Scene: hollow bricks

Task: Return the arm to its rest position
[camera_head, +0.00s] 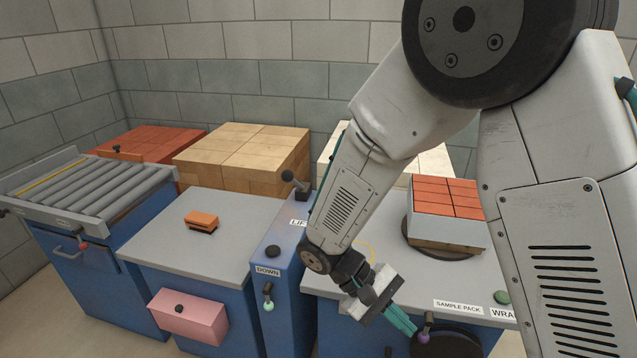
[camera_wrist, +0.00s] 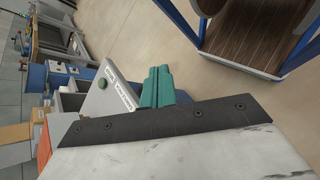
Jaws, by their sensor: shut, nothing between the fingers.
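My gripper (camera_head: 401,322) hangs at the end of my bent white arm in the head view, pointing down and right over the front edge of the right grey-topped bench (camera_head: 465,288). Its teal fingers are together with nothing between them. In the wrist view the teal fingers (camera_wrist: 157,88) also lie side by side, above a dark plate. The arm crosses the middle and right of the head view and hides part of the bench and the things behind it.
A pack of red bricks (camera_head: 447,196) sits on a round turntable on the right bench. An orange brick-like object (camera_head: 201,222) lies on the middle bench. A blue lift post (camera_head: 275,262) with levers stands between the benches. A roller conveyor (camera_head: 85,192) is at left.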

